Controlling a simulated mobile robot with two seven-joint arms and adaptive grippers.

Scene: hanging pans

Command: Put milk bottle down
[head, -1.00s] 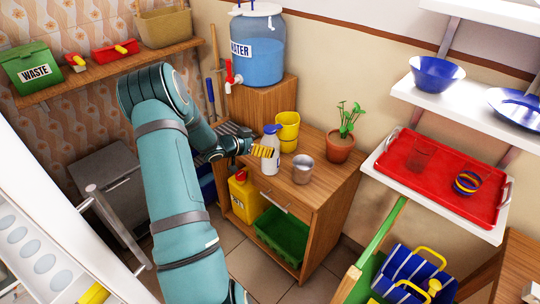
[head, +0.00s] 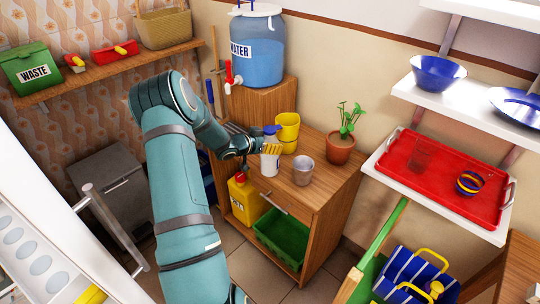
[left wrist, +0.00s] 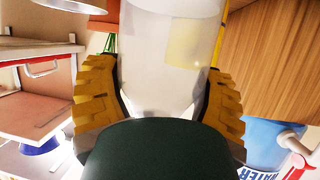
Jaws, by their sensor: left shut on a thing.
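The white milk bottle (head: 269,164) with a blue cap (head: 272,130) is upright at the wooden cabinet's top (head: 322,182), near its left front edge. I cannot tell whether its base touches the wood. My left gripper (head: 271,148) comes in from the left with its yellow fingers around the bottle below the cap. In the left wrist view the fingers (left wrist: 160,95) are shut on both sides of the pale bottle (left wrist: 168,55). My right gripper is not in view.
A metal cup (head: 303,170) stands just right of the bottle. Yellow cups (head: 288,128) are behind it and a potted plant (head: 341,148) is at the back right. The water tank (head: 257,55) stands higher behind. The cabinet top's front right is clear.

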